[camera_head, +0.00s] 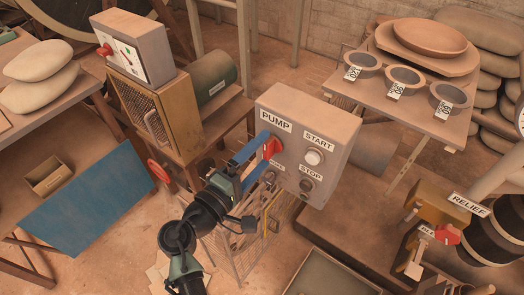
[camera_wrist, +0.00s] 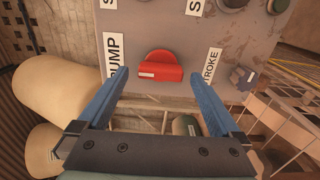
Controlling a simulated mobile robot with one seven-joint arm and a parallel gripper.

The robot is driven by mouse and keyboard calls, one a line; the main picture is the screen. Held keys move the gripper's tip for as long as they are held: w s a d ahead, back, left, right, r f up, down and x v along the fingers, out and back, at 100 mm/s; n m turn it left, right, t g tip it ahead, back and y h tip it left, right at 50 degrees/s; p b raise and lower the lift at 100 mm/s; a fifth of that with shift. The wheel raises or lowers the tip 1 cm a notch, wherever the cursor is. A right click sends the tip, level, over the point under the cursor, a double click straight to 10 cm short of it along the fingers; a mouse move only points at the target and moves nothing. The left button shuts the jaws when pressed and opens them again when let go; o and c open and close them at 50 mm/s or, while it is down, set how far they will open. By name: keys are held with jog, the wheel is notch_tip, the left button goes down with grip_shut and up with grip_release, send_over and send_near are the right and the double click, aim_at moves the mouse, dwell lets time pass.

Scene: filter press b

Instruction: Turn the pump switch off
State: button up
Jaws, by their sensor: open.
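The pump switch is a red rotary knob (camera_head: 272,147) on the front of a grey control box (camera_head: 338,128), below a "PUMP" label (camera_head: 276,120). In the wrist view the red knob (camera_wrist: 161,66) shows with a small white mark on it. My gripper (camera_head: 253,147) is at the box front, its blue fingers beside the knob. In the wrist view my gripper (camera_wrist: 160,86) is open, with one finger to each side of the knob and a gap to both. I cannot tell whether a finger touches the box face.
The same box carries a white START button (camera_head: 313,157) and a dark STOP button (camera_head: 306,185). A wire cage cabinet (camera_head: 155,110) stands left. A relief valve (camera_head: 447,235) is at lower right.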

jog(key=v, duration=1.2)
jog(key=w+d+r+m+t+y, duration=0.1)
jog(key=w+d+r+m+y, duration=0.15)
jog(key=r, duration=0.55)
jog(key=w+d+r+m+t+y, duration=0.1)
jog(key=w+r+m+t+y, duration=0.2)
jog(key=r, duration=0.6)
jog(key=w+d+r+m+y, duration=0.1)
jog(key=w+r+m, duration=0.25)
jog(key=r, duration=0.45)
jog(key=s+d+r+t+y+p, duration=0.1)
jog(key=s+r+t+p, duration=0.2)
jog(key=r, duration=0.9)
jog(key=s+d+r+m+t+y+p, duration=0.1)
jog(key=s+r+t+p, duration=0.2)
jog(key=r, duration=0.9)
jog(key=s+d+r+m+t+y+p, duration=0.1)
jog(key=s+r+p, duration=0.5)
jog(key=r, duration=0.6)
jog(key=shift+s+d+t+y, duration=0.25)
jog(key=shift+s+t+y, duration=0.4)
jog(key=shift+t, duration=0.25)
jog(key=shift+c, duration=0.3)
